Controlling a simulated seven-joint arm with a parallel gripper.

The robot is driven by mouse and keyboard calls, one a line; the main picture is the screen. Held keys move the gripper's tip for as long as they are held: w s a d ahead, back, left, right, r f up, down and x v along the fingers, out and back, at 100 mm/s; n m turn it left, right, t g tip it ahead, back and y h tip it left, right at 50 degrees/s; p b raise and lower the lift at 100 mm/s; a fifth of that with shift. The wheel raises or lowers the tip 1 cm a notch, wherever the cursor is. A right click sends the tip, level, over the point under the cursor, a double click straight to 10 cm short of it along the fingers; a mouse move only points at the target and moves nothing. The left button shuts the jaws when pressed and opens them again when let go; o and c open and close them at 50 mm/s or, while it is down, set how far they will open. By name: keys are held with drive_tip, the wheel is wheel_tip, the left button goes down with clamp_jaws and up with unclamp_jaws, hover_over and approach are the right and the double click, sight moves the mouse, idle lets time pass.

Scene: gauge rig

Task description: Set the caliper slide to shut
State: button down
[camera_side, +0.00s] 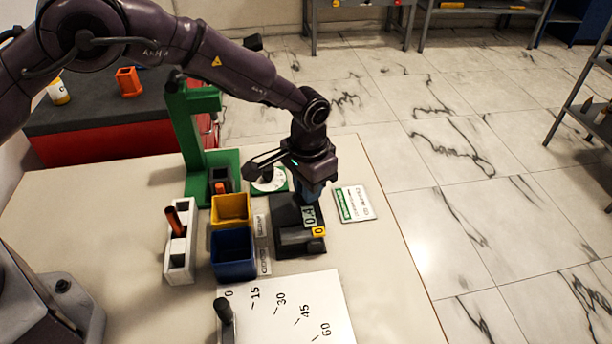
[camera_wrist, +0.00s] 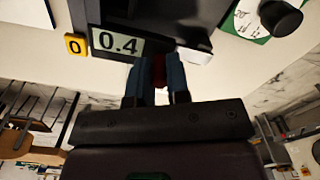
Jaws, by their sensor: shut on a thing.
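The caliper (camera_side: 290,241) is a dark block on the table, to the right of the bins. Its display reads 0.4 (camera_side: 309,216), and the wrist view shows the same reading (camera_wrist: 118,43). A yellow button marked 0 (camera_wrist: 75,44) sits beside the display. My gripper (camera_side: 308,197) is down at the far end of the caliper. In the wrist view its two blue fingers are shut on a dark red piece (camera_wrist: 158,72), which appears to be the caliper slide's grip. The fingers and wrist hide much of the slide, so its exact position on the caliper is unclear.
A yellow bin (camera_side: 230,223) and a blue bin (camera_side: 233,268) stand left of the caliper. A green stand (camera_side: 186,135) and a round dial (camera_side: 269,184) are behind. A card (camera_side: 356,204) lies to the right. An angle board (camera_side: 318,290) with a dark lever lies in front.

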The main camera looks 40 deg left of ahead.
drive_tip(key=shift+s+d, duration=0.2)
drive_tip(key=shift+d, duration=0.05)
drive_tip(key=c, duration=1.1)
unclamp_jaws()
drive_tip(key=shift+r, duration=0.2)
wheel_tip(320, 180, up, 13)
drive_tip(key=shift+f, duration=0.2)
